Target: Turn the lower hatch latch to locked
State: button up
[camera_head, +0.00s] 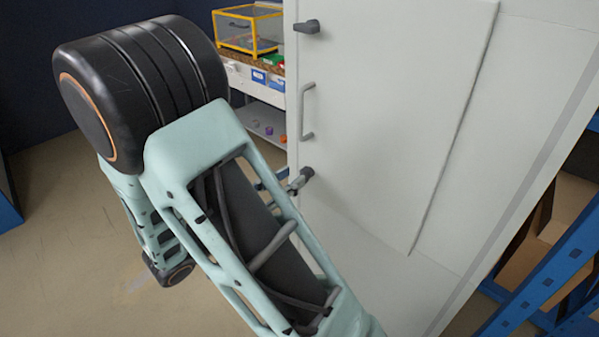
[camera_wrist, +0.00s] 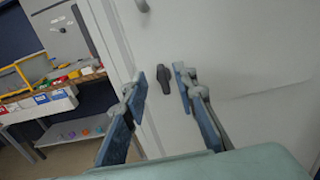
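The lower hatch latch (camera_wrist: 165,79) is a small dark grey knob on the white hatch door. In the wrist view it shows between the two fingers of my gripper (camera_wrist: 160,74), with a gap on each side. The fingers are open, with blue pads, and do not visibly touch the latch. The lower latch also shows in the head view (camera_head: 305,174), with a fingertip close beside it. My arm hides most of the gripper there. The upper latch (camera_head: 307,27) is dark grey and points left, roughly level.
A grey bar handle (camera_head: 306,112) stands out from the door between the latches. Left of the cabinet is a shelf (camera_head: 262,115) with bins and a yellow-framed case (camera_head: 248,30). A blue rack (camera_head: 548,270) stands at the right. Floor is open at left.

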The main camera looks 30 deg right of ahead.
aim_at(301, 172)
jog(key=shift+x, duration=1.95)
grip_shut()
